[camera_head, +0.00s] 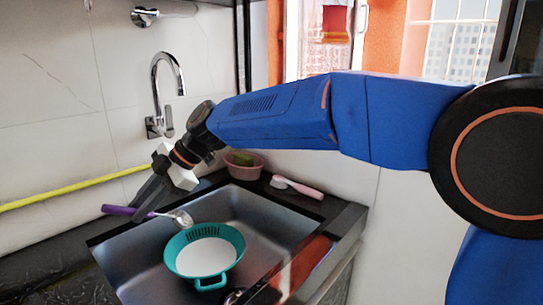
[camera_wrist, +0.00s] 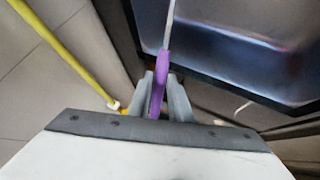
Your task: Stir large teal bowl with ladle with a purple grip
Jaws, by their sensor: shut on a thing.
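My gripper (camera_head: 143,207) is at the left edge of the sink and is shut on the purple grip (camera_head: 117,210) of the ladle. In the wrist view the purple grip (camera_wrist: 161,72) stands between the two grey fingers, and its thin metal shaft runs up out of the picture. The ladle's silver head (camera_head: 182,218) shows near the back left rim of the large teal bowl (camera_head: 222,284). I cannot tell whether the head touches the bowl. The bowl sits upright in the sink and holds something white. The fingers hide part of the ladle's handle.
The metal sink (camera_head: 272,215) has dark counter edges around it. A reddish-orange object (camera_head: 302,265) lies to the right of the bowl. A pink tub (camera_head: 255,170) with something green and a pink brush (camera_head: 298,187) stand behind. A faucet (camera_head: 168,90) and yellow hose (camera_head: 75,187) are on the wall.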

